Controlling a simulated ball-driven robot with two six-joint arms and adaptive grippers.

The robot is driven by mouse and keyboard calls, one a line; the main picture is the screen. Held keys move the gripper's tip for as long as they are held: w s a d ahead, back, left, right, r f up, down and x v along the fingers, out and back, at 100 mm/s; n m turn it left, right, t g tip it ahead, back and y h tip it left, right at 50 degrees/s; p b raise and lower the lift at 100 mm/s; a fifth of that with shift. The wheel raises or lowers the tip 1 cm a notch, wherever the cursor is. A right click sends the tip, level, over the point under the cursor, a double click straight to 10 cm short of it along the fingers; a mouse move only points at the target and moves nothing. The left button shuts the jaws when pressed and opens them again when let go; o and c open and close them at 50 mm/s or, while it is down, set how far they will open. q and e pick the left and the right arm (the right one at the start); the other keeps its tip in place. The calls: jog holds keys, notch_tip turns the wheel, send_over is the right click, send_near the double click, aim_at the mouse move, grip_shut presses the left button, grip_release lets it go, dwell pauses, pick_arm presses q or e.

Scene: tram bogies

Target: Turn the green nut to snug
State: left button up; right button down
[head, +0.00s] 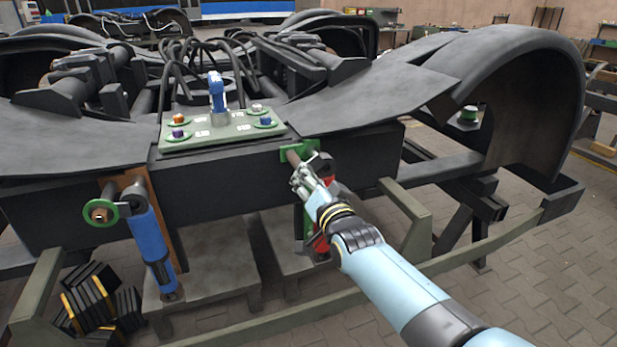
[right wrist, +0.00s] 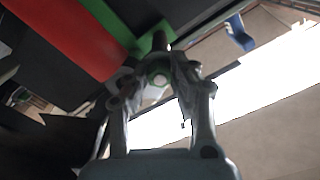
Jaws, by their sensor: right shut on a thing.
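My right gripper (head: 312,174) reaches in from the lower right to the red damper (head: 321,242) at the front of the black bogie frame. In the right wrist view the gripper (right wrist: 160,82) has its fingers closed around a small green nut (right wrist: 158,79) with a pale round centre. A green bracket (head: 291,151) with a brown pin end (head: 293,157) sits just above the fingers. In the head view the fingers hide the nut. I cannot tell how far the nut is tightened. My left gripper is not in view.
A blue damper (head: 149,238) with a green ring (head: 100,212) hangs at the left. An olive rail (head: 497,240) crosses the front. Black blocks (head: 92,297) are stacked at lower left.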

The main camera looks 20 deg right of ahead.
jog(key=shift+s+f+m, duration=0.1)
jog(key=shift+f+m, duration=0.05)
jog(key=shift+m, duration=0.95)
jog(key=c, duration=1.1)
grip_release()
jog(key=shift+c, duration=0.2)
jog(key=s, duration=1.2)
jog(key=shift+d, duration=0.2)
